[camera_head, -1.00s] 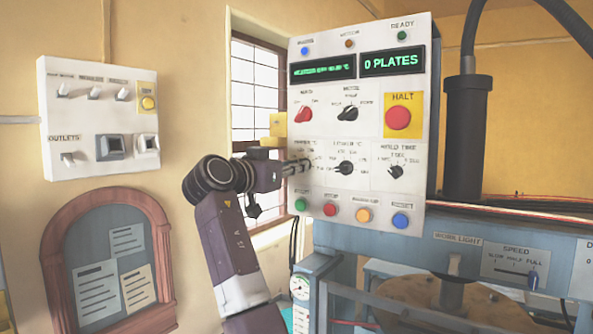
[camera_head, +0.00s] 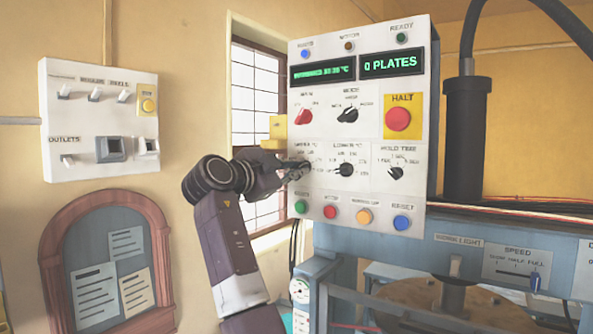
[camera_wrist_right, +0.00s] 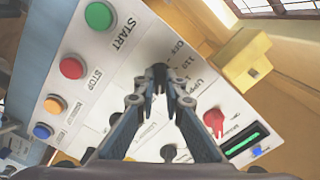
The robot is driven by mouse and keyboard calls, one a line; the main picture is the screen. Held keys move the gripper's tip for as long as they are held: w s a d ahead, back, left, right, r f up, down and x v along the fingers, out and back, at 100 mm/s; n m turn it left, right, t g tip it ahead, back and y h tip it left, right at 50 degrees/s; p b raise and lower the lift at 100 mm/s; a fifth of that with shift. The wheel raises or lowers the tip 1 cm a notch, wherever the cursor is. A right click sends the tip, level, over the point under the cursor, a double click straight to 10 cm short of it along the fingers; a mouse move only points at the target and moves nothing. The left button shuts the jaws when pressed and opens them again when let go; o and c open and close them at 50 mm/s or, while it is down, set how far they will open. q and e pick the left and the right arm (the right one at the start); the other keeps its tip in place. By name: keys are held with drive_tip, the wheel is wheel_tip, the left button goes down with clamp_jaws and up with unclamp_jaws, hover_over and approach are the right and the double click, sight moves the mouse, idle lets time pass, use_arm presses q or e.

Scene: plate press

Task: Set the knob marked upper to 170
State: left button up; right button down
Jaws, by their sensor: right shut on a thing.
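The upper knob sits at the left of the middle row on the white control panel (camera_head: 368,218). My right gripper (camera_head: 302,170) covers most of it in the head view. In the right wrist view, the right gripper (camera_wrist_right: 166,78) has its fingertips close together on the dark upper knob, beside the "UPPER" lettering. The knob's pointer is hidden, so its setting cannot be read. The lower knob (camera_head: 345,170) is black and stands just to the right. My left gripper is not in view.
A red knob (camera_head: 304,117) and black mode knob (camera_head: 348,115) sit above. The red HALT button (camera_head: 398,118) is at the right, and a green START button (camera_head: 300,206) is below. A yellow block (camera_head: 278,127) juts from the panel's left edge.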

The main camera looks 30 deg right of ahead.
drive_tip(key=shift+f+m, duration=0.2)
drive_tip(key=shift+m, duration=0.4)
drive_tip(key=c, duration=2)
unclamp_jaws()
drive_tip(key=shift+a+r, duration=0.1)
drive_tip(key=shift+r, duration=0.05)
drive_tip(key=v, duration=1.2)
